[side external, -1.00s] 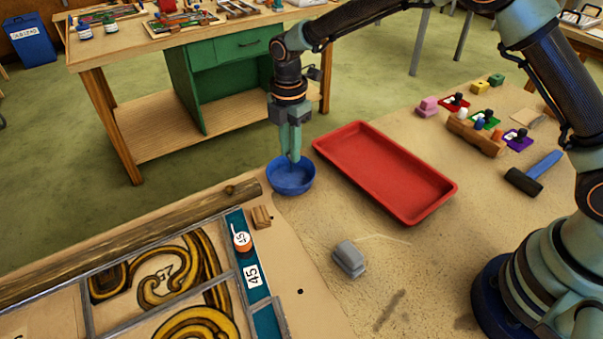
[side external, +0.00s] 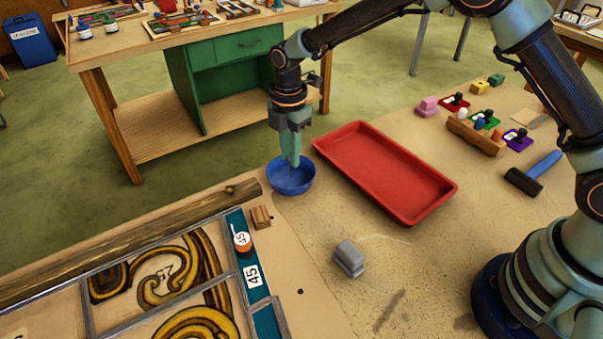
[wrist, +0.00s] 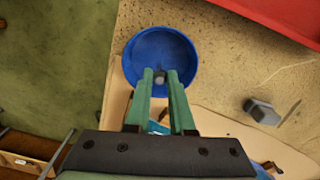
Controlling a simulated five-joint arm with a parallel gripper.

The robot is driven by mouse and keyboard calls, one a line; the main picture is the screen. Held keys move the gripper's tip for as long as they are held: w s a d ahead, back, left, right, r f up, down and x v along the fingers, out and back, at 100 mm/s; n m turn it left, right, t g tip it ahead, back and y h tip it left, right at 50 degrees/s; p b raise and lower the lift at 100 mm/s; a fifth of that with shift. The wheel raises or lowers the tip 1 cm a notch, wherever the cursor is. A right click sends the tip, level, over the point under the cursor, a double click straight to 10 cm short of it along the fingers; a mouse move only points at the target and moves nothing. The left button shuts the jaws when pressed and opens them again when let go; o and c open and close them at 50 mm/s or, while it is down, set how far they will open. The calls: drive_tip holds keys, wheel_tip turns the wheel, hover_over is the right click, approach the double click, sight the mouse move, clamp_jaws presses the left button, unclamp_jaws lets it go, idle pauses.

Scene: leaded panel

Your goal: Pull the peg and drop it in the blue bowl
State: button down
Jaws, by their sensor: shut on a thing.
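The blue bowl (side external: 291,178) stands at the table's edge, left of the red tray. It also shows in the wrist view (wrist: 184,46). My gripper (side external: 294,163) points straight down, with its fingertips at the bowl's mouth. In the wrist view my gripper (wrist: 160,75) is shut on the peg (wrist: 160,78), a small grey, dark-ended piece between the green fingertips. The peg is over the bowl's inside; most of it is hidden. I cannot tell whether it touches the bowl.
A red tray (side external: 452,188) lies right of the bowl. A grey block (side external: 348,259) and the leaded panel (side external: 165,280) are nearer the camera. A small wooden block (side external: 261,217) sits by the panel. A hammer (side external: 533,173) lies at the right.

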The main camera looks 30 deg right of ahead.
drive_tip(key=shift+f, duration=0.45)
idle(0.3)
drive_tip(key=c, duration=0.7)
unclamp_jaws()
